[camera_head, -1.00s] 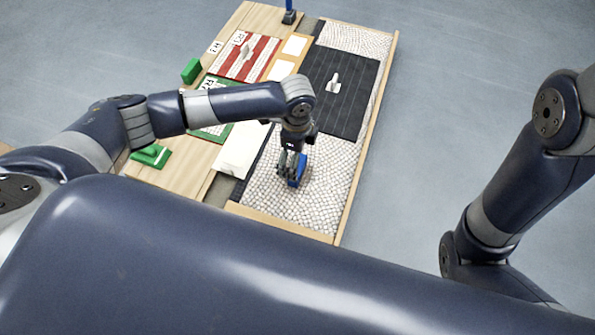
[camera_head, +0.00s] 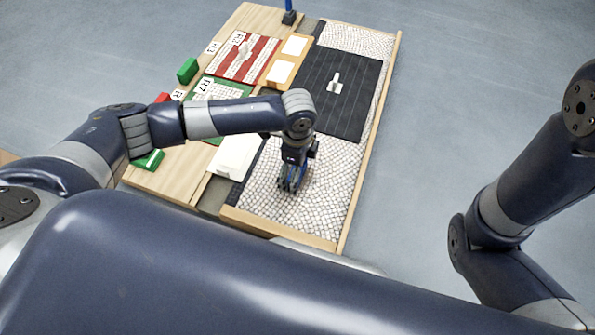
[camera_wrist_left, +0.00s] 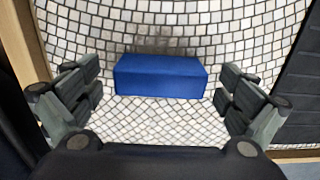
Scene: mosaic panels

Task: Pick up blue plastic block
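A blue plastic block (camera_wrist_left: 160,77) lies on the white mosaic panel (camera_wrist_left: 205,28) in the left wrist view. My left gripper (camera_wrist_left: 161,92) is open, with one finger on each side of the block. Small gaps show between the fingers and the block's ends. In the head view my left gripper (camera_head: 290,190) points down over the near part of the mosaic panel (camera_head: 325,205) and hides most of the block. My right arm shows at the right side of the head view, but its gripper is out of frame.
A black panel (camera_head: 350,110) with a small pale piece (camera_head: 335,82) lies farther back. Red (camera_head: 243,62) and green (camera_head: 213,91) trays, green blocks (camera_head: 187,70) and a white sheet (camera_head: 236,155) lie to the left. A wooden rim (camera_head: 290,235) edges the mosaic panel.

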